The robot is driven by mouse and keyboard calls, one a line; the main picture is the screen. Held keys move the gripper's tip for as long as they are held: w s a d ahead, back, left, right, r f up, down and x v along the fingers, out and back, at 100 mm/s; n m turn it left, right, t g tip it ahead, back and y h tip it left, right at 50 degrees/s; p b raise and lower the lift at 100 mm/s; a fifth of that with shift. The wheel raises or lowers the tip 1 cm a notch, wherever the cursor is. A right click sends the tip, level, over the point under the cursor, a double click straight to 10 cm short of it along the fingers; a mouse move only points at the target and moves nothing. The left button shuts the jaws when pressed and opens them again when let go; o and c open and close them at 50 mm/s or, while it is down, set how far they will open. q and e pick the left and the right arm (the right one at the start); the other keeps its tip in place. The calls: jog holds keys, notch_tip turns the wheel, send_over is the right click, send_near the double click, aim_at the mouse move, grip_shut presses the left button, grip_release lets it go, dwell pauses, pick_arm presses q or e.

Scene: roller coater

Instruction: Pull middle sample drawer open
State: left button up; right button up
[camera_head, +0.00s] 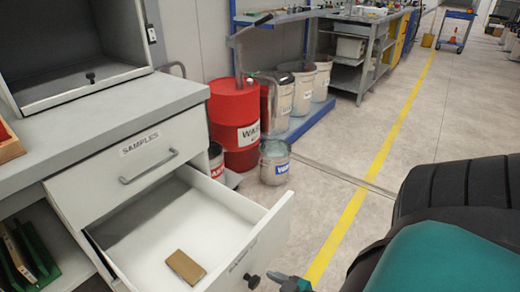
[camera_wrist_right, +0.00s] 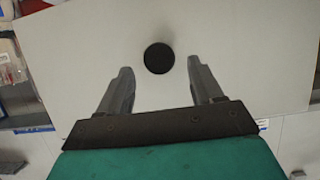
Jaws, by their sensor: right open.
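The white drawer below the top one (camera_head: 214,208) stands well open, with a small brown block (camera_head: 185,267) lying inside. A round black knob (camera_head: 253,281) is on its front panel. In the right wrist view the knob (camera_wrist_right: 159,58) shows against a pale panel (camera_wrist_right: 235,40), just ahead of and between the fingertips. My right gripper (camera_wrist_right: 158,68) is open, its two grey fingers apart with nothing between them gripped. In the head view only a small part of it (camera_head: 290,283) shows, just right of the knob. My left gripper is not in view.
The upper drawer (camera_head: 135,165), labelled SAMPLES with a bar handle, is shut. A grey worktop (camera_head: 90,130) is above it. A red drum (camera_head: 234,120) and a waste bucket (camera_head: 274,162) stand behind the open drawer.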

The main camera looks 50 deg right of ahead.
pick_arm(q)
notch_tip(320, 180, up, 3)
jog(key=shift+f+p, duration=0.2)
jog(key=shift+p, duration=0.85)
pick_arm(e)
jog(key=v, duration=1)
pick_arm(q)
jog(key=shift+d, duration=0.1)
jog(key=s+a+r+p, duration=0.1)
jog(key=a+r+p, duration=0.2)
jog(key=p, duration=0.6)
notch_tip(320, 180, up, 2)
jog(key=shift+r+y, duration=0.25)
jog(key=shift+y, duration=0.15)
pick_arm(e)
jog(key=w+a+r+n+g, duration=0.1)
jog(key=w+a+r+g, duration=0.1)
jog(key=w+a+r, duration=1)
notch_tip(320, 180, up, 2)
jog(key=a, duration=0.2)
jog(key=shift+a+r+n+g+y, duration=0.2)
jog(key=shift+a+n+g+y, duration=0.1)
jog(key=shift+a+y, duration=0.1)
